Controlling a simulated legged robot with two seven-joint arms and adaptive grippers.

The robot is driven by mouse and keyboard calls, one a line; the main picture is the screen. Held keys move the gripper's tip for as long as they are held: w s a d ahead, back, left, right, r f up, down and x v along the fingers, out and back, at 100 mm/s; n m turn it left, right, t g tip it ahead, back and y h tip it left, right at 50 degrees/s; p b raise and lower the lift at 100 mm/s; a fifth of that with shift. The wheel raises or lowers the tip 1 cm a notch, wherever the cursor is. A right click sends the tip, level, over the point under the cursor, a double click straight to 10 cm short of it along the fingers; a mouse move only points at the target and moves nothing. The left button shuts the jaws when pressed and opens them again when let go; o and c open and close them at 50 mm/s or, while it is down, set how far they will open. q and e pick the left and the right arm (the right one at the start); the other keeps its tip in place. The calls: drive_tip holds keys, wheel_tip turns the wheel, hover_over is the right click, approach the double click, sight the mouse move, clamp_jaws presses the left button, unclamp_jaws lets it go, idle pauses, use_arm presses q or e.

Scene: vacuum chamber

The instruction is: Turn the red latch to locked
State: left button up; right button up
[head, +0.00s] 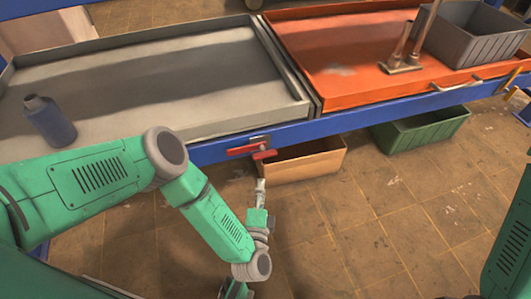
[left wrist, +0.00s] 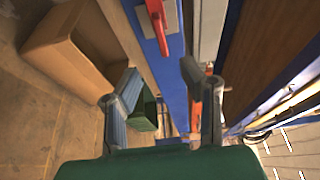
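In the left wrist view the red latch (left wrist: 157,22) is at the top, on a grey plate. My left gripper (head: 261,187) is below and in front of the latch, apart from it. In the left wrist view my left gripper (left wrist: 158,85) has its two fingers spread with nothing between them. My right gripper is out of view.
A cardboard box (head: 305,162) stands under the rail close to my left gripper. A green crate (head: 422,130) is farther right. The orange tray (head: 345,95) holds a grey bin (head: 470,38). Open tiled floor lies in front.

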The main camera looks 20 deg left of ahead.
sight(265, 153)
use_arm(q)
drive_tip(key=shift+b+x, duration=2.25)
drive_tip(key=shift+x, duration=4.05)
drive_tip(key=shift+d, duration=0.1)
clamp_jaws()
